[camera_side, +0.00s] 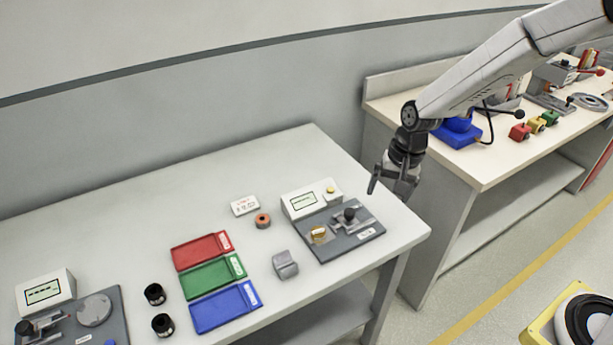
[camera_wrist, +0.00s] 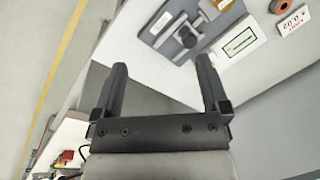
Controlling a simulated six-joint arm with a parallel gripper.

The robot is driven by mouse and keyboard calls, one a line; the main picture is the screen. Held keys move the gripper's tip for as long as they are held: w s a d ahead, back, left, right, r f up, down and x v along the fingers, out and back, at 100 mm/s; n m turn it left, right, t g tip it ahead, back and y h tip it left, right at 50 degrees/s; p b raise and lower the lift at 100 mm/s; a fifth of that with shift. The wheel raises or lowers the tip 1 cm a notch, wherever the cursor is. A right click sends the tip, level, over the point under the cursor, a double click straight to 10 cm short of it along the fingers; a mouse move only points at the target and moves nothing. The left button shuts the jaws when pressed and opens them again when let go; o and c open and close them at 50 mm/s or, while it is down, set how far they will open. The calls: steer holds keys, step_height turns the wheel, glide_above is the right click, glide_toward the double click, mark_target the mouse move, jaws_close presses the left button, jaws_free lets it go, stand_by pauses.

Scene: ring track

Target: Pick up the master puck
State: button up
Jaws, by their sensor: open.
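A small orange-red round puck with a dark centre (camera_side: 263,220) lies on the grey table beside a white card; I take it as the master puck, though no label on it is readable. In the wrist view it is partly cut off at the top edge (camera_wrist: 278,5). My gripper (camera_side: 389,190) hangs above the right end of the table, well to the right of the puck and apart from it. In the wrist view my gripper (camera_wrist: 162,66) has its two fingers wide apart with nothing between them.
A gauge fixture (camera_side: 362,239) with a display box (camera_side: 312,200) stands between puck and gripper. The white card (camera_side: 245,205), a grey block (camera_side: 285,264), red (camera_side: 200,250), green (camera_side: 211,277) and blue trays (camera_side: 225,308) and two black cylinders (camera_side: 154,294) lie around.

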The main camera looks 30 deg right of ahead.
mark_target(318, 230)
steer(key=w+a+f+m+g+y, duration=0.2)
steer(key=w+a+f+m+y, duration=0.1)
steer(key=w+a+f+m, duration=0.7)
steer(key=shift+n, duration=0.9)
steer(key=shift+a+f, duration=0.2)
steer(key=shift+f, duration=2.75)
jaws_close()
steer(key=shift+r, duration=0.15)
